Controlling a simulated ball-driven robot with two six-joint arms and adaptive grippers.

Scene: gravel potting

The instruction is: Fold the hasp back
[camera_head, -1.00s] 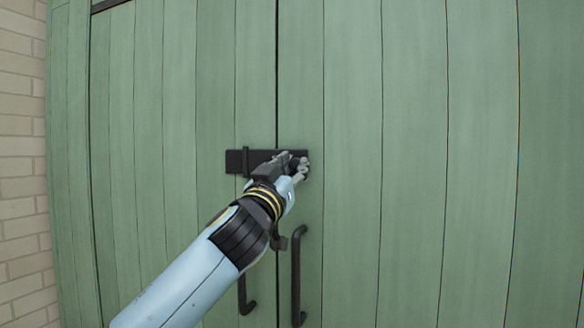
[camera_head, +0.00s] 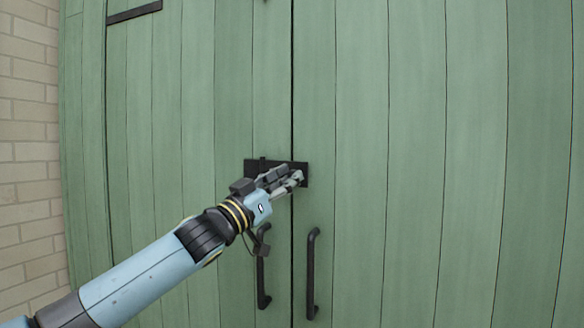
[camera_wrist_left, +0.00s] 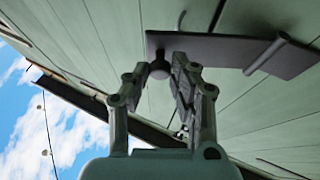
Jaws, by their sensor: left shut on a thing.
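The hasp (camera_head: 300,167) is a dark flat plate across the seam of the green double doors, with an upright hinge barrel (camera_head: 262,163) near its left end. My left gripper (camera_head: 295,179) is at the plate's right part and hides some of it. In the left wrist view the hasp plate (camera_wrist_left: 225,50) runs above the fingers, and a round dark knob (camera_wrist_left: 160,70) at its end sits between the fingertips of my left gripper (camera_wrist_left: 158,75), which is shut on it. How far the plate stands off the door is hard to tell. My right gripper is out of view.
Two dark upright handles, the left one (camera_head: 263,285) and the right one (camera_head: 311,275), are on the doors below the hasp. A dark bar (camera_head: 134,13) is at the upper left. A pale brick wall (camera_head: 30,150) stands at the left.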

